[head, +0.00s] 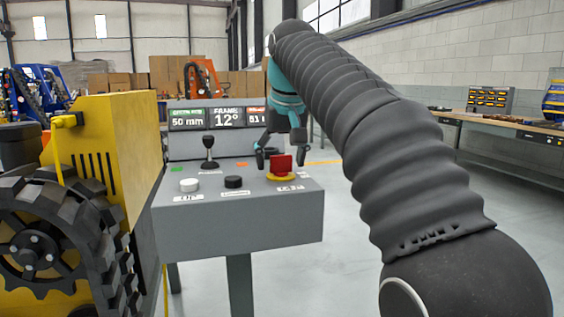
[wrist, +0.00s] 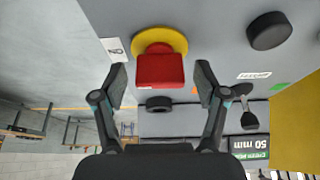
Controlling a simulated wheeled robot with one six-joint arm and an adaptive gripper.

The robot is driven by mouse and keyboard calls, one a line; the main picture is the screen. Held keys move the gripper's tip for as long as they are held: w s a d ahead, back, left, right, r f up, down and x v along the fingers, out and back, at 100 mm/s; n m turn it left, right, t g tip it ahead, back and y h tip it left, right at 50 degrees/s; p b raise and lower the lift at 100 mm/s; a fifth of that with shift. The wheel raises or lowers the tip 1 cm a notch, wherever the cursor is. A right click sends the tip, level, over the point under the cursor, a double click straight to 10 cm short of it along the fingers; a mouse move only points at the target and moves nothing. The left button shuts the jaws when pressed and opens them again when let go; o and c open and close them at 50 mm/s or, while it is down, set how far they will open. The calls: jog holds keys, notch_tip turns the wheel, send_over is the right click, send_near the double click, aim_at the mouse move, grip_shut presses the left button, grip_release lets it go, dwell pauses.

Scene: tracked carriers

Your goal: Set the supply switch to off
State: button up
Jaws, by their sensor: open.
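The supply switch is a red handle (head: 281,164) on a yellow round base (head: 281,178), at the right end of the grey control console (head: 238,225). In the wrist view the red handle (wrist: 160,69) lies ahead of the fingertips, with the yellow base (wrist: 160,40) behind it. In the wrist view my gripper (wrist: 161,85) is open, one finger to each side of the red handle, with gaps showing.
The console also bears a black lever (head: 209,152), a white knob (head: 189,185), a black knob (head: 233,182) and displays (head: 213,118) at its back. A yellow tracked machine (head: 95,165) stands close on the left. A workbench (head: 510,129) is at the right; the floor between is clear.

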jog(key=c, duration=1.2)
jog(key=shift+o, duration=0.2)
